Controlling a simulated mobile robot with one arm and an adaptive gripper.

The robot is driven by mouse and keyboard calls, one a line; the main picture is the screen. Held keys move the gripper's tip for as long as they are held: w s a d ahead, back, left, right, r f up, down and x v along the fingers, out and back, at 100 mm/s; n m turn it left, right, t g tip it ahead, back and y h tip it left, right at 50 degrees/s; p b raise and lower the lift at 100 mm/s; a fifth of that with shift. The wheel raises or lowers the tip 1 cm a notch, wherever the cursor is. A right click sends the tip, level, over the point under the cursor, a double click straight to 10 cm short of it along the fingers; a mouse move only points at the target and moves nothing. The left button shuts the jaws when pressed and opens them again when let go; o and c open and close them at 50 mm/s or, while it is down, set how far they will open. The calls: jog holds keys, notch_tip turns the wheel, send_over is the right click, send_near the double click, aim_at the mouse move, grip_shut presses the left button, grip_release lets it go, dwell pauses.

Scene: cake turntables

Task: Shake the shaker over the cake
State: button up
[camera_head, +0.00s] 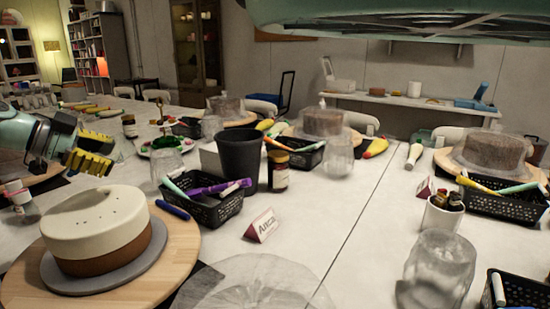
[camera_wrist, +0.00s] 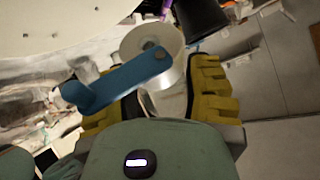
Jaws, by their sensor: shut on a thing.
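The cake (camera_head: 98,222) has a cream top layer with a few dark specks and a brown lower band. It sits on a grey board (camera_head: 100,281) on a round wooden turntable (camera_head: 185,255) at front left. My gripper (camera_head: 90,158) is at the left, above and behind the cake. In the wrist view my gripper (camera_wrist: 165,72) is shut on a pale round-ended cylinder, seemingly the shaker (camera_wrist: 168,42), with a blue bar (camera_wrist: 118,79) across it. The head view does not clearly show the held thing. The cake's speckled pale top (camera_wrist: 55,28) fills the wrist view's upper left.
A black basket (camera_head: 215,211) of pens, a dark cup (camera_head: 240,160), a brown jar (camera_head: 278,172) and a glass (camera_head: 167,170) stand right of the cake. A small jar (camera_head: 20,197) stands at far left. A name card (camera_head: 262,225) stands in front. Other cakes stand further back.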

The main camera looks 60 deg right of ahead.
jog(key=shift+s+d+r, duration=0.2)
jog(key=shift+d+r, duration=0.05)
jog(key=shift+w+a+f, duration=0.15)
jog(key=shift+w+f, duration=0.05)
jog(key=shift+f, duration=0.1)
jog(key=shift+a+r+g+h, duration=0.15)
jog(key=shift+r+g+h, duration=0.05)
jog(key=shift+g+h, duration=0.1)
jog(key=shift+w+a+f+t+y+b, duration=0.25)
jog(key=shift+a+f+t+y+b, duration=0.2)
jog(key=shift+a+t+y+b, duration=0.4)
jog(key=shift+d, duration=0.1)
jog(key=shift+a, duration=0.5)
jog(key=shift+s+a+r, duration=0.1)
jog(key=shift+s+a, duration=0.2)
jog(key=shift+a, duration=0.1)
